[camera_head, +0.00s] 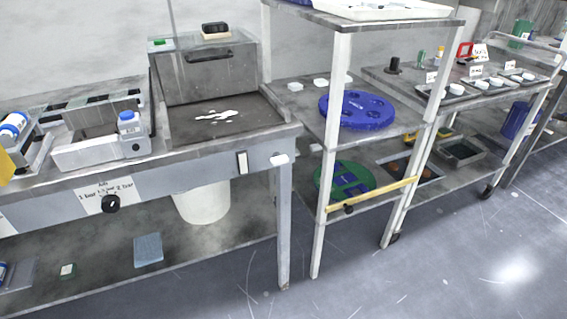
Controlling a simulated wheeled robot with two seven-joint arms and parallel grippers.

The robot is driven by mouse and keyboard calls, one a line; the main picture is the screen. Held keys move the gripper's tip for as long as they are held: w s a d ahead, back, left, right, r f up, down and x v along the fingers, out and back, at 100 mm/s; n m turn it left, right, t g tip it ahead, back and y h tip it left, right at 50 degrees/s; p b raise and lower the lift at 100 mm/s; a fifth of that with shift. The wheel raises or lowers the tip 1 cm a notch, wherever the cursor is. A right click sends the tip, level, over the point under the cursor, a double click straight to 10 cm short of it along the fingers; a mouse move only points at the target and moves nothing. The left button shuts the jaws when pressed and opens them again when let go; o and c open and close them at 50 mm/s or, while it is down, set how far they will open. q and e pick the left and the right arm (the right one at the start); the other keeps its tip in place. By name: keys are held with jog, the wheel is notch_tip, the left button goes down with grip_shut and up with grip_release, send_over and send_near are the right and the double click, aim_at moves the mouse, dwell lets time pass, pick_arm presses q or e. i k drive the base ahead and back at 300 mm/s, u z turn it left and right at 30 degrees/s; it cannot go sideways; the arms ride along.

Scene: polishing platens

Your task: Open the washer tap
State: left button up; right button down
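No part clearly marked as the washer tap shows. A grey open basin (228,118) with a raised lid and a whitish wet patch stands on the left bench and may be the washer. On the bench front below it are a pale rocker-like plate (242,162) and a short white cylinder (279,159) at the corner. Further left, a black round knob (111,204) sits on a white label reading about 1 bar and 2 bar. I cannot tell which of these is the tap, nor its setting. Neither of my grippers is in view.
A shelf rack (330,190) right of the bench holds a blue disc (357,110) and a green-blue disc (344,181). A yellow bar (370,195) crosses its front. A white bucket (203,203) stands under the bench. The grey floor in front (430,265) is clear.

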aim_at(278, 158)
jog(key=k, duration=1.25)
jog(key=z, duration=0.75)
jog(key=i, duration=0.65)
jog(key=z, duration=0.7)
jog(key=i, duration=1.1)
jog(key=u, duration=0.9)
jog(key=i, duration=0.8)
jog(key=u, duration=0.85)
